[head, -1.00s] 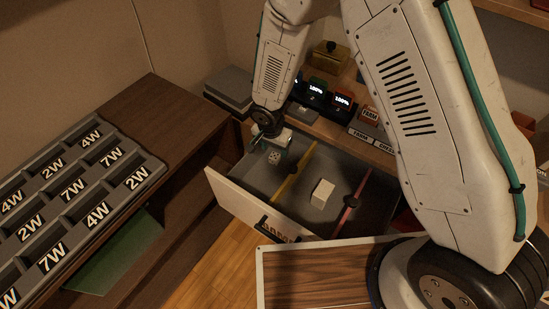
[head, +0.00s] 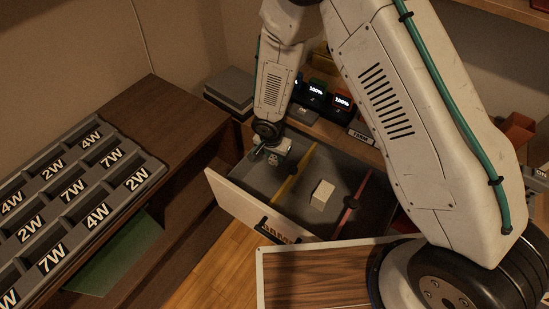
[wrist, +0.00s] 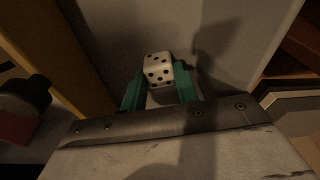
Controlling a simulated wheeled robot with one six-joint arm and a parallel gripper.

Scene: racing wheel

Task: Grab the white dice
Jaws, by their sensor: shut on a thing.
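The white dice (wrist: 158,70) with black pips sits between the two green fingers of my gripper (wrist: 160,86) in the wrist view. My gripper is shut on it. In the head view my gripper (head: 268,153) is down in the left compartment of the open drawer (head: 236,195), with the dice (head: 273,159) just visible at its fingertips. I cannot tell whether the dice touches the drawer floor.
A yellow divider (head: 294,176) and a red divider (head: 355,196) split the drawer. A cream block (head: 322,194) lies in the middle compartment. A grey labelled tray (head: 75,190) sits on the brown cabinet at left. Small displays (head: 327,95) stand behind the drawer.

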